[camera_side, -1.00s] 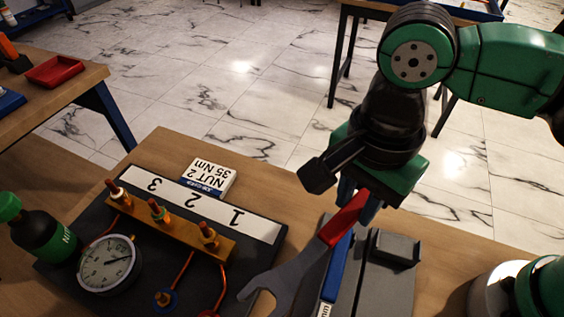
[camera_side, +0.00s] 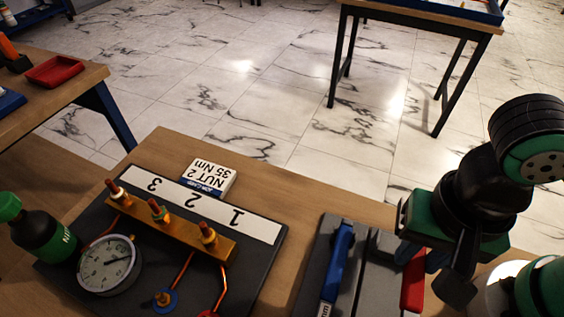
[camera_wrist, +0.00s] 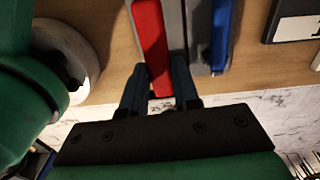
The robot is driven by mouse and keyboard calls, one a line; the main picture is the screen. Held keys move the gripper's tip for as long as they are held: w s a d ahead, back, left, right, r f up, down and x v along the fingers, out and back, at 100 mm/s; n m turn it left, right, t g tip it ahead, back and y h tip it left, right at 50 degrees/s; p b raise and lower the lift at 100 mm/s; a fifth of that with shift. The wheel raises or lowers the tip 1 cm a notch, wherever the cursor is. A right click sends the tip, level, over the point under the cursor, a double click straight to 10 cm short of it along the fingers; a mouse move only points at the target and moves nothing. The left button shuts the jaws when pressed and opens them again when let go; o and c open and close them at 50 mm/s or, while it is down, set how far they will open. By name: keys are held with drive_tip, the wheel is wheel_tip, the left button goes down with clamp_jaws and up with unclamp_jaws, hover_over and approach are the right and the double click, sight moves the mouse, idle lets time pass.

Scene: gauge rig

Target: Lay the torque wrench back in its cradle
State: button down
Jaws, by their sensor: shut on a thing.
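A red-handled wrench (camera_side: 412,285) is in my gripper (camera_side: 425,258), at the right side of the grey cradle (camera_side: 385,285). In the wrist view, my fingers (camera_wrist: 160,82) close on both sides of the lower end of the red handle (camera_wrist: 150,35). Grey cradle surface (camera_wrist: 172,25) lies beside the handle. I cannot tell whether the handle rests in the cradle or hangs just above it. The wrench's head is out of view. A blue-handled tool (camera_side: 338,262) lies in the cradle's left part; it also shows in the wrist view (camera_wrist: 220,35).
Left of the cradle stands a dark board with a brass bar (camera_side: 170,225), nuts numbered 1 to 3 and a dial gauge (camera_side: 108,265). A card (camera_side: 208,178) reads NUT 2, 35 Nm. A green-topped bottle (camera_side: 40,240) stands far left. Bench wood behind the cradle is clear.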

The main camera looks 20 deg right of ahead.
drive_tip(key=shift+f, duration=3.25)
drive_tip(key=c, duration=0.6)
unclamp_jaws()
drive_tip(key=shift+r, duration=0.1)
drive_tip(key=shift+r, duration=2.7)
